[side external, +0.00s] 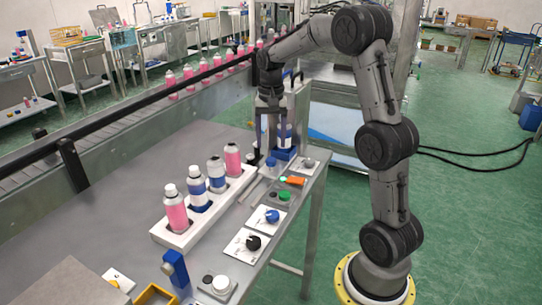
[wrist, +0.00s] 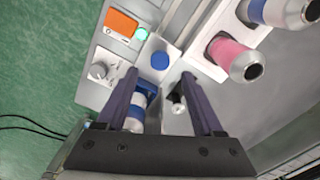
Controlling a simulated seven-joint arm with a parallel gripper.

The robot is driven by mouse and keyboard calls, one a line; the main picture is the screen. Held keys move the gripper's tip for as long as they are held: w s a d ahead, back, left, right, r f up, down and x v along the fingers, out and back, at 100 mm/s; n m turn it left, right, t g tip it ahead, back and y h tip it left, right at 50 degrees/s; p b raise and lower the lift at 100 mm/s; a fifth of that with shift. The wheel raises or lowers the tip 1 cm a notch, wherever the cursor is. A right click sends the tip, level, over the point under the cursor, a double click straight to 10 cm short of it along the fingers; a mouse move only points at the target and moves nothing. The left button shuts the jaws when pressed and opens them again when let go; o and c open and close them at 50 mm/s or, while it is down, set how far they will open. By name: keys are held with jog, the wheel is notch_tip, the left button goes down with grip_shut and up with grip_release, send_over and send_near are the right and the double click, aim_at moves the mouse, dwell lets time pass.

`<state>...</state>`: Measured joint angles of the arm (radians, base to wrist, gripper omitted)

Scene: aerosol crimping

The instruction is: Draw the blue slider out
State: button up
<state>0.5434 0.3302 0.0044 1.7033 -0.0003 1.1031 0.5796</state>
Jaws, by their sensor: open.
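The blue slider shows as a blue block (side external: 284,154) at the foot of the crimping station, with a blue knob (side external: 271,162) at its front. In the wrist view the blue knob (wrist: 160,60) lies just beyond my fingertips, and part of the blue block (wrist: 147,87) shows between the fingers. A blue-and-white can (side external: 285,135) stands upright on the block; it also shows in the wrist view (wrist: 135,112), partly hidden by a finger. My gripper (side external: 266,150) points down beside the station. In the wrist view my gripper (wrist: 158,74) is open, with nothing visibly clamped.
A white rack (side external: 205,212) with several cans stands to the left; its pink can (wrist: 236,56) is near my fingers. An orange box (side external: 293,181) with a green light, a grey knob (side external: 308,162) and a blue knob panel (side external: 271,216) line the table edge.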

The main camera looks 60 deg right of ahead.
aim_at(271, 159)
notch_tip(271, 159, down, 6)
jog(key=shift+r, duration=0.1)
dwell(0.4)
grip_shut()
dwell(1.2)
